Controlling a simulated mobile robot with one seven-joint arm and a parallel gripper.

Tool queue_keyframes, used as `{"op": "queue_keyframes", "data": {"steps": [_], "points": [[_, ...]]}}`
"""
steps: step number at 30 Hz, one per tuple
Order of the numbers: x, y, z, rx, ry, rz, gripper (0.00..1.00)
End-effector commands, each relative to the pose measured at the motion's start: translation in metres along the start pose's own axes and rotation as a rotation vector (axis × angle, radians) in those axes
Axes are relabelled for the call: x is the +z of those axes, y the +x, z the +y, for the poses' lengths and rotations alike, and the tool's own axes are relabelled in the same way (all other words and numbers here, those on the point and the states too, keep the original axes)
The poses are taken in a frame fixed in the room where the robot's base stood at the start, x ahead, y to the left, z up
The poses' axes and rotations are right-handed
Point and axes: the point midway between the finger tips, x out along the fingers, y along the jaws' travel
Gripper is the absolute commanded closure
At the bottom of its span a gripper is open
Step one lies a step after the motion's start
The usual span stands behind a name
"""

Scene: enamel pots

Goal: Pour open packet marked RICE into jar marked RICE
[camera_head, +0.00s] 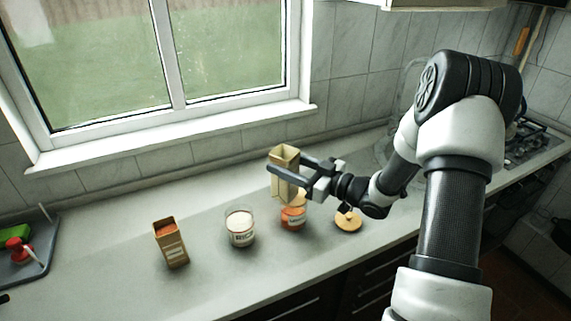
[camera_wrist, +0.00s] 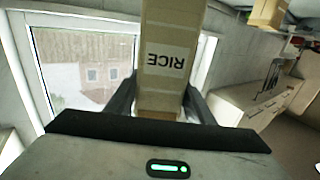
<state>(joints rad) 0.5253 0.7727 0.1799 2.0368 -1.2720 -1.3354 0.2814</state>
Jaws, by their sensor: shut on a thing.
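My gripper (camera_head: 288,178) is shut on a tan, open-topped packet (camera_head: 284,160), held roughly upright above the counter. In the wrist view the packet (camera_wrist: 170,60) shows a white label reading RICE, upside down in that picture, between the fingers (camera_wrist: 162,100). Inside the held packet, no contents can be made out.
Another open packet with orange-red contents (camera_head: 170,244) stands on the counter at left. A round wooden lid (camera_head: 348,220) lies right of the jars. A grey tray (camera_head: 30,262) with green and red items is at far left. The counter (camera_head: 110,225) between is clear.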

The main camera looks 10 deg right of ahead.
Motion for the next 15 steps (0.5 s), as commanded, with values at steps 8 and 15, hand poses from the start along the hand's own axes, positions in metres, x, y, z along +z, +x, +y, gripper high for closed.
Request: {"op": "queue_keyframes", "data": {"steps": [8, 15], "points": [[0.0007, 0.0028, -0.0023, 0.000, -0.035, -0.032, 0.92], [0.0025, 0.0048, -0.0044, 0.000, -0.065, -0.061, 0.92]]}}
